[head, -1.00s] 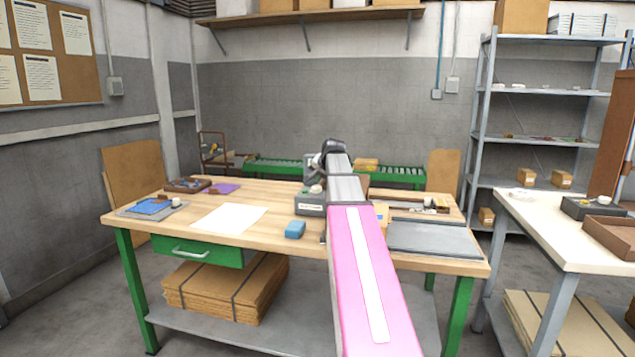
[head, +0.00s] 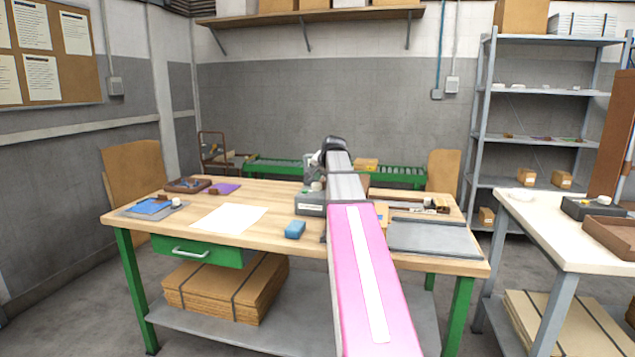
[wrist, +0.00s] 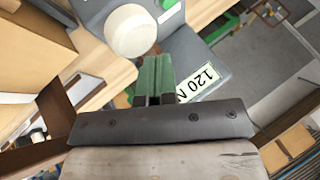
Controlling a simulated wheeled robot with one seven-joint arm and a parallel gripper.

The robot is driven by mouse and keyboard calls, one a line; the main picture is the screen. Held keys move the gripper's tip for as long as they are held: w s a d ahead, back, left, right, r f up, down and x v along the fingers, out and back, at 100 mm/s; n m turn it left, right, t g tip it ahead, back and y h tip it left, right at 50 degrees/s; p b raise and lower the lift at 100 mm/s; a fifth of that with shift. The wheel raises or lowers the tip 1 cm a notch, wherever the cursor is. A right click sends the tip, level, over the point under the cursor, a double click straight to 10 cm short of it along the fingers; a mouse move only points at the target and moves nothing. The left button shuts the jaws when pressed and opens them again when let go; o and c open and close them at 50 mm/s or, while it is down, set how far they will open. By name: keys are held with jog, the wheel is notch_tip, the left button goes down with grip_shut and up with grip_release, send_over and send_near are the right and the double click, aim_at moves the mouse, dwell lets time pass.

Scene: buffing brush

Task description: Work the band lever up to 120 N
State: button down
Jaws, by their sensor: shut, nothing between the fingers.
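A grey device with a pale label (head: 310,208) stands on the wooden workbench (head: 262,232), with a white rounded knob (head: 316,186) on top. My gripper (wrist: 156,62) shows as two green fingers side by side, shut and empty. Its tips appear just beside the knob in the picture; I cannot tell whether they touch it. In the head view my arm hides part of the device's surroundings, and I cannot make out the lever clearly.
A grey plate (head: 432,237) lies to the right of my arm. A white sheet (head: 228,219) and a blue mat (head: 150,206) lie to the left. A white table (head: 560,226) stands at the right.

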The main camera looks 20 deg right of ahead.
jog(key=shift+w+d+r, duration=0.1)
jog(key=shift+r, duration=0.95)
jog(key=shift+r, duration=0.15)
jog(key=r, duration=0.4)
jog(key=shift+w+d+r, duration=0.15)
jog(key=shift+w+r, duration=0.05)
jog(key=shift+r, duration=0.15)
